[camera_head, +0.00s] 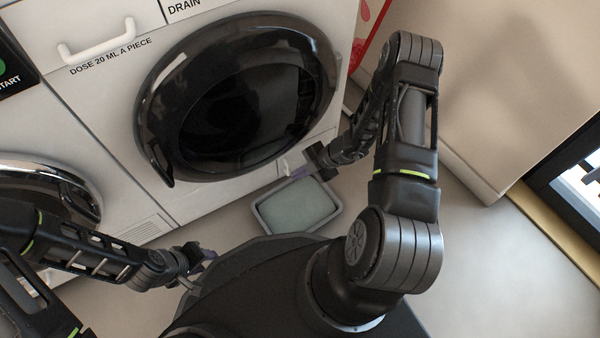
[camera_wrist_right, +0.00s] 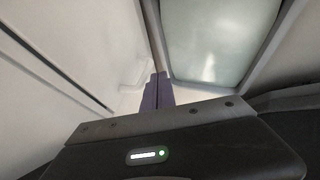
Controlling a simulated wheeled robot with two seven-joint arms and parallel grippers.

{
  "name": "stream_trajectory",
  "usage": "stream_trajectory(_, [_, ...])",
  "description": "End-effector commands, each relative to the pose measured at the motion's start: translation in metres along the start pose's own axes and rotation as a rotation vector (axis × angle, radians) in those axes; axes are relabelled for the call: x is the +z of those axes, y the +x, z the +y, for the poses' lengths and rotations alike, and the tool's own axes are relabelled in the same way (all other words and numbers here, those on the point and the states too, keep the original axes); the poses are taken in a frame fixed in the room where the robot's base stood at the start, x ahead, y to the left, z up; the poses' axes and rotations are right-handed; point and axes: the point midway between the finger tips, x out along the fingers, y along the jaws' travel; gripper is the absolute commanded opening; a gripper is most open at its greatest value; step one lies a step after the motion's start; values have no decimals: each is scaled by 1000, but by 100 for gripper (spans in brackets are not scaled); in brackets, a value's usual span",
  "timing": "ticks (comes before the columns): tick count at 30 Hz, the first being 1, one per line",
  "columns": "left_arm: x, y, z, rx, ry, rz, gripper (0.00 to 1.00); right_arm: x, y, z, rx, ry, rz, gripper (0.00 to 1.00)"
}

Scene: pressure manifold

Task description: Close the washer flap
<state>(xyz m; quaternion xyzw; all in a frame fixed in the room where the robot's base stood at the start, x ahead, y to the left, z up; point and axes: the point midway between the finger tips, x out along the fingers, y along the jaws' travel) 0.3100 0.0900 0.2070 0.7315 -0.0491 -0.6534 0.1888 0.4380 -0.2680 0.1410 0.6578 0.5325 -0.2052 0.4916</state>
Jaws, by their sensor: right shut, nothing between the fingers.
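The white washer (camera_head: 215,195) with a large dark round door (camera_head: 245,95) stands in front of me. A small flap (camera_head: 288,168) is at its lower right, partly hidden by my right gripper; I cannot tell how far it stands open. My right gripper (camera_head: 297,173) is low in front of that corner, its purple fingers shut and empty. In the right wrist view the fingers (camera_wrist_right: 157,92) are together beside a pale raised shape on the white front; contact is unclear. My left gripper (camera_head: 203,257) is low at the left, away from the washer flap; its fingers are too small to judge.
A grey tray (camera_head: 260,213) with a pale greenish inside lies on the floor below the right gripper, and its inside (camera_wrist_right: 218,40) fills the wrist view's upper right. Another machine with a chrome-rimmed door (camera_head: 50,170) stands at left. Floor at right (camera_head: 480,250) is clear.

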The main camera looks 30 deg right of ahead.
Motion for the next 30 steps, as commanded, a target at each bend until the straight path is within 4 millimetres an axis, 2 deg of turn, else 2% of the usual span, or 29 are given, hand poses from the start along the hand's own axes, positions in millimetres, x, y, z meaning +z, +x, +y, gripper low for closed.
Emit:
stream_trajectory(8, [1,-8,3,0,0,-3,36,3,-16,-26,-6,-1,2,0])
stream_trajectory(15, [2,-39,12,0,2,-17,36,-1,-74,-25,-4,-5,2,0])
stream_trajectory(21, [4,-52,16,0,3,-25,36,-2,-105,-27,-4,-6,3,0])
stream_trajectory(30, [5,-54,16,0,3,-29,36,-1,-114,-30,-5,-5,4,0])
